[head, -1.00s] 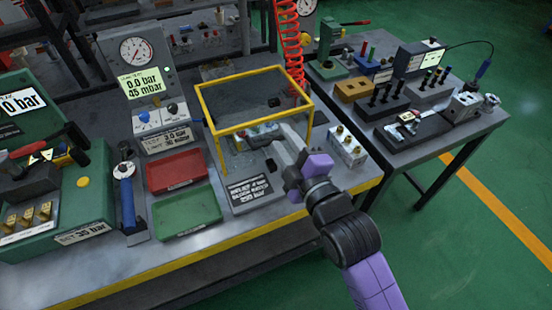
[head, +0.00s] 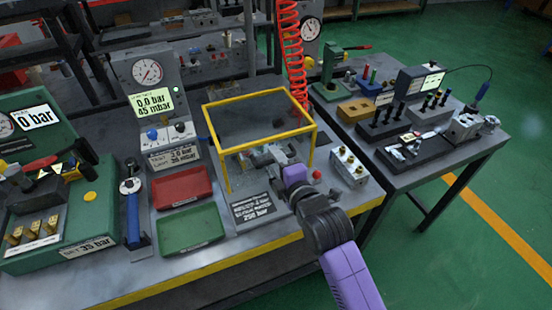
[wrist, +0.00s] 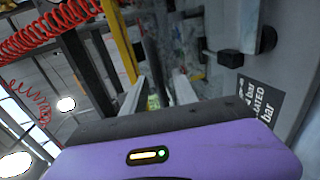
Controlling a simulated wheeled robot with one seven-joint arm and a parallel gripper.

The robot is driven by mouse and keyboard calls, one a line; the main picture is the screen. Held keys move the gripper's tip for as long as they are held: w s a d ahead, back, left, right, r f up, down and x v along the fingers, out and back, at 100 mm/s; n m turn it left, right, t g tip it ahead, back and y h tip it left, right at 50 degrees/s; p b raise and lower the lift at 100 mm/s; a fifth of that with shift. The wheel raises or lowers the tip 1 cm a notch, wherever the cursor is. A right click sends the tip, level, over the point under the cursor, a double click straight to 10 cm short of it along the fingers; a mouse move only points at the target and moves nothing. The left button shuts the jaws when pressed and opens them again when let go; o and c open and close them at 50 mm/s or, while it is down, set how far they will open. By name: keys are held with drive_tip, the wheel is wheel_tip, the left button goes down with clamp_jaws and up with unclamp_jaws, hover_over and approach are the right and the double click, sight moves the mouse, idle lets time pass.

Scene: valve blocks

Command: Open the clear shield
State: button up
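The clear shield (head: 262,92) is a see-through box with a yellow frame, standing on the bench over a grey fixture. Its frame sits level and looks closed. My gripper (head: 267,156) is at the shield's front right, its fingers overlapping the lower front of the frame in the head view; whether they are inside or in front of it I cannot tell. In the wrist view the two pale fingers of my gripper (wrist: 158,92) stand apart, with no object clearly held. A yellow post of the shield (wrist: 124,45) shows just left of them.
A black knob (wrist: 226,58) and a pressure label (wrist: 258,105) are right of the fingers. A valve block (head: 349,166) stands right of the shield. Red (head: 181,187) and green (head: 190,231) trays lie left. A red coiled hose (head: 291,60) hangs behind.

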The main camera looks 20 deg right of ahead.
drive_tip(key=shift+w, duration=0.2)
drive_tip(key=shift+c, duration=0.2)
clamp_jaws()
drive_tip(key=shift+f, duration=0.1)
idle(1.1)
